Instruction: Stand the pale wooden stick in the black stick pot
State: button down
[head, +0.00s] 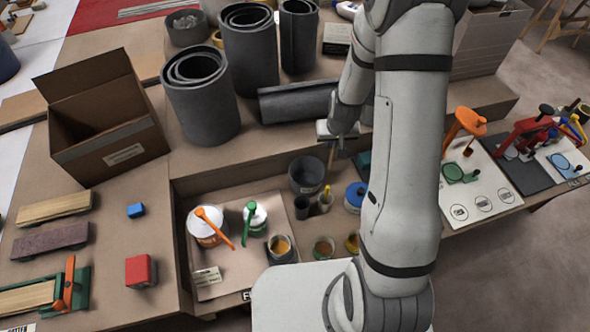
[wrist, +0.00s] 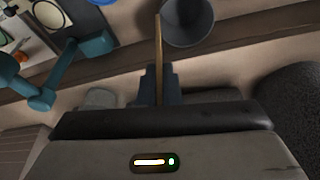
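My gripper (head: 338,140) is shut on the pale wooden stick (head: 331,156), which hangs down below it in the head view. In the wrist view the stick (wrist: 158,42) runs out from between the dark fingertips (wrist: 158,82). The black stick pot (head: 307,173) is an open dark round pot at the back of the recessed bench tray. In the wrist view its rim (wrist: 187,40) lies close beside the stick's far end. The stick appears outside the pot's mouth; its height over the rim is hard to tell.
A small dark cup (head: 302,207), a holder with a yellow-tipped tool (head: 325,199), a blue-lidded tin (head: 355,196) and open paint tins (head: 282,247) stand near the pot. Grey rolls (head: 200,98) stand behind. A teal clamp (wrist: 70,68) shows at left in the wrist view.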

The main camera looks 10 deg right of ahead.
jog(key=shift+a, duration=0.1)
jog(key=s+a+f+n+g+b, duration=0.1)
jog(key=s+a+f+b, duration=0.4)
jog(key=a+b, duration=0.5)
jog(key=n+b, duration=0.1)
jog(key=b, duration=0.3)
jog(key=shift+s+f, duration=0.25)
jog(key=shift+f, duration=0.15)
notch_tip(320, 180, down, 13)
jog(key=b, duration=1.1)
jog(key=shift+a, duration=0.1)
jog(key=c, duration=1.5)
grip_release()
jog(key=shift+c, duration=0.2)
jog(key=shift+o, duration=0.4)
